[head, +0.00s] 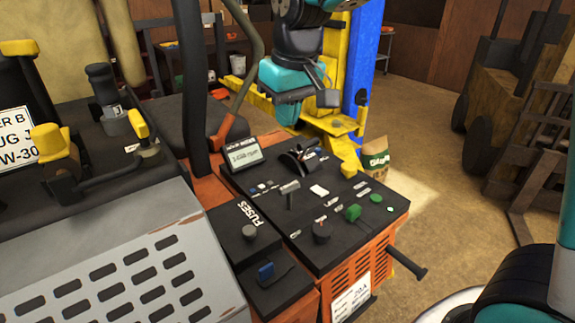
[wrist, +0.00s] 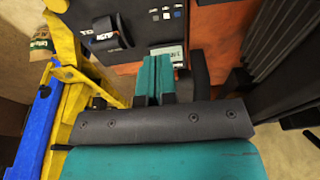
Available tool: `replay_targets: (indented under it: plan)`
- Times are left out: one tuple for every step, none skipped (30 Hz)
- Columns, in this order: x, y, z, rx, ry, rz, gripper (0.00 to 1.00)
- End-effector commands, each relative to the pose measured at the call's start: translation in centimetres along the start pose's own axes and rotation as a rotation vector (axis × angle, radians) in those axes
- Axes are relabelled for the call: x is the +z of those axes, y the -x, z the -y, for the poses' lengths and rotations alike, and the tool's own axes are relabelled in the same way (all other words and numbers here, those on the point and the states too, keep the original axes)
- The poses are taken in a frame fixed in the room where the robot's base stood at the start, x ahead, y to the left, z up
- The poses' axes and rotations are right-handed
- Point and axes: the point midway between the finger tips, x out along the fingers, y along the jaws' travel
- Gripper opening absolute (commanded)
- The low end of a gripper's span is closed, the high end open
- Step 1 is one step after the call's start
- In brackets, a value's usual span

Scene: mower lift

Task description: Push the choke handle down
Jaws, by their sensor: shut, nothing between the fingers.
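The black control panel (head: 335,243) on the orange mower carries several levers and knobs. A black lever in a curved slotted mount (head: 299,160) stands at its back. A grey T-shaped handle (head: 289,190) sticks up left of the middle. I cannot tell from labels which one is the choke handle. My gripper (head: 287,116) hangs above and behind the panel, apart from it. Its teal fingers are together and empty in the wrist view (wrist: 156,80). That view also shows the black lever mount (wrist: 108,35) at upper left, beyond the fingers.
A small display (head: 244,155) stands at the panel's back left. A black roll bar (head: 190,75) rises left of it. The yellow and blue lift post (head: 362,60) is behind my gripper. A black bar (head: 408,264) juts from the panel's right side.

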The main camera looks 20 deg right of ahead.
Motion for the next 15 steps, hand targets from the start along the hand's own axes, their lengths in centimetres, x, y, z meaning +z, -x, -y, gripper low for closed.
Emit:
replay_targets:
  plan:
    - [-0.3,0.1,-0.1,0.004,-0.004,0.000,0.00]
    - [-0.3,0.1,-0.1,0.005,-0.006,-0.001,0.00]
    - [-0.3,0.1,-0.2,0.005,-0.007,-0.001,0.00]
    - [-0.3,0.0,-0.2,0.005,-0.007,-0.001,0.00]
    - [-0.3,0.0,-0.2,0.005,-0.006,-0.001,0.00]
    - [-0.3,0.0,-0.2,0.005,-0.006,-0.001,0.00]
    - [-0.3,0.0,-0.1,0.005,-0.006,-0.001,0.00]
    - [-0.3,0.0,-0.1,0.005,-0.006,-0.001,0.00]
    - [-0.3,0.0,-0.1,0.005,-0.006,-0.001,0.00]
    - [-0.3,0.0,-0.1,0.004,-0.006,-0.001,0.00]
    - [-0.3,-0.1,-0.1,0.004,-0.006,-0.001,0.00]
    - [-0.3,-0.2,-0.1,0.004,-0.005,0.000,0.00]
    - [-0.3,-0.3,-0.1,0.004,-0.005,0.001,0.00]
    - [-0.3,-0.6,-0.1,0.004,-0.005,0.001,0.00]
    - [-0.3,-1.0,-0.1,0.004,-0.005,0.002,0.00]
